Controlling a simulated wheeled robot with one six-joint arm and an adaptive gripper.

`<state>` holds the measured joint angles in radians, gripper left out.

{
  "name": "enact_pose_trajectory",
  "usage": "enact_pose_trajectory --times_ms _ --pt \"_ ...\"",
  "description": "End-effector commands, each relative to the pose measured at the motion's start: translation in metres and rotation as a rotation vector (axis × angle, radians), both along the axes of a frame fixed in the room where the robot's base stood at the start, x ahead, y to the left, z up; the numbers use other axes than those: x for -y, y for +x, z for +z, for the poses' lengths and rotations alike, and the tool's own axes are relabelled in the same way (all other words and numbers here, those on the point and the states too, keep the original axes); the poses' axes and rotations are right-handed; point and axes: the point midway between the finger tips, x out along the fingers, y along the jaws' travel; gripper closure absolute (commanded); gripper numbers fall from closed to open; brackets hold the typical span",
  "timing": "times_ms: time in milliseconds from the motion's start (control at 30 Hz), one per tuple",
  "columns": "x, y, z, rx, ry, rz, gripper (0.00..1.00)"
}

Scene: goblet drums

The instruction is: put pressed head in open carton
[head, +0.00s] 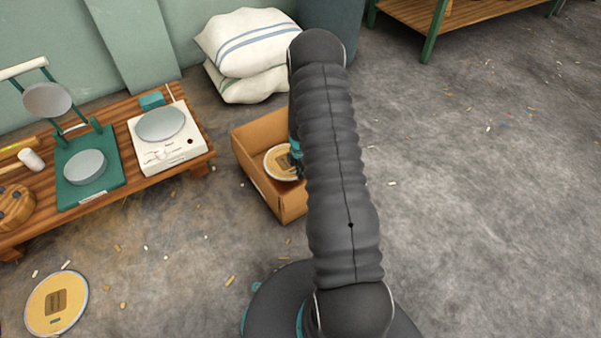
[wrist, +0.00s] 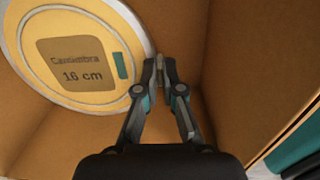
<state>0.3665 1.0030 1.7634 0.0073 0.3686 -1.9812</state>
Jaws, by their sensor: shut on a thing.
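The pressed head (head: 281,162) is a round, tan disc with a pale rim and a brown label. It is inside the open carton (head: 262,187), a brown box on the floor. In the wrist view the pressed head (wrist: 90,88) is at the upper left, its label reading 16 cm, with the carton's walls (wrist: 235,60) around it. My gripper (wrist: 163,62) is shut on the right edge of the head, inside the carton. In the head view my arm covers the carton's right side and most of my gripper. I cannot tell whether the head touches the carton's bottom.
A low wooden bench (head: 140,186) on the left holds a green press (head: 88,185) and a white hotplate-like device (head: 166,150). A similar labelled disc (head: 70,297) lies on the floor at lower left. Stacked sacks (head: 250,45) lie behind the carton.

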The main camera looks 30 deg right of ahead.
Motion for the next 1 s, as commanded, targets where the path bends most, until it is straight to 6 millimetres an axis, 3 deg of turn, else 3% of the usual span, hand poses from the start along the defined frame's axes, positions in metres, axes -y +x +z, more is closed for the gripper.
enact_pose_trajectory --times_ms 800,1000 --pt "0.0 0.0 -0.078 0.0 0.0 -0.003 1.0" --pt "0.0 0.0 -0.089 0.0 0.0 -0.003 1.0"
